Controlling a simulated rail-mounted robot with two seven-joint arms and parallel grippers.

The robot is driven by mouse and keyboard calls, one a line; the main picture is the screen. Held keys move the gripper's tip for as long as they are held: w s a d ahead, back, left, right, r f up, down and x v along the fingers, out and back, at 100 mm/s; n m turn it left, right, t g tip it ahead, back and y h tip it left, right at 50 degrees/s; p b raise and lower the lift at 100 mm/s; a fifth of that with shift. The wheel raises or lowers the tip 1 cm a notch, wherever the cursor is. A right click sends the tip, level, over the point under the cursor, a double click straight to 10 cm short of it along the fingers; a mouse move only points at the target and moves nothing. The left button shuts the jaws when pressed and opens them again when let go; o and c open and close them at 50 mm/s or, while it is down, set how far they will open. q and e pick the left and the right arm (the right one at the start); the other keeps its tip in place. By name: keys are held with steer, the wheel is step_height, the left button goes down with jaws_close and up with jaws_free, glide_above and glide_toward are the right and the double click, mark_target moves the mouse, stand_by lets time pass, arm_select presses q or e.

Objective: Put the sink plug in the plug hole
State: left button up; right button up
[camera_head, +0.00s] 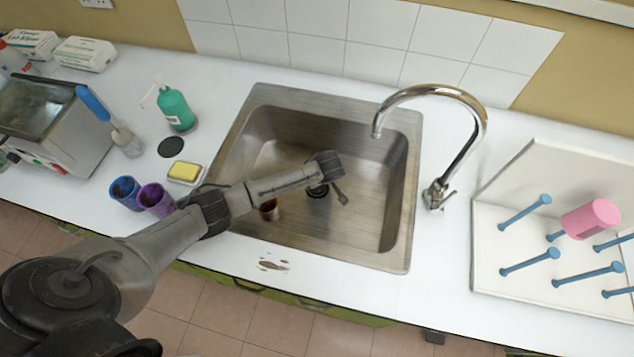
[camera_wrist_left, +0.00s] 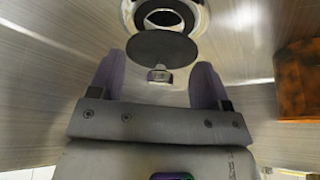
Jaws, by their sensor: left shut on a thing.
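The sink plug (camera_wrist_left: 163,46), a dark round disc with a small metal knob, is between the fingers of my left gripper (camera_wrist_left: 158,75) in the left wrist view. The gripper is shut on it. The plug hole (camera_wrist_left: 168,16), a dark opening with a metal ring, lies just beyond the disc, which overlaps its near edge in the picture. In the head view my left gripper (camera_head: 340,193) is down inside the steel sink (camera_head: 375,205), beside the plug hole (camera_head: 316,191). The plug cannot be made out there. My right gripper is not in view.
A brown cup (camera_head: 268,209) stands in the sink near my left arm; it also shows in the left wrist view (camera_wrist_left: 299,80). The tap (camera_head: 470,110) arches over the right side. Two cups (camera_head: 155,198), a sponge (camera_head: 185,171) and a soap bottle (camera_head: 175,108) stand left.

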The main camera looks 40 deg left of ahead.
arm_select(q)
steer(key=shift+f+b, duration=0.35)
steer(key=shift+f, duration=1.05)
steer(key=shift+f, duration=0.15)
steer(key=o, duration=0.9)
steer(key=p+v, duration=0.3)
steer(key=v, duration=0.9)
steer(key=shift+p, duration=0.35)
steer(key=shift+s+r, duration=0.1)
steer(key=shift+r, duration=0.15)
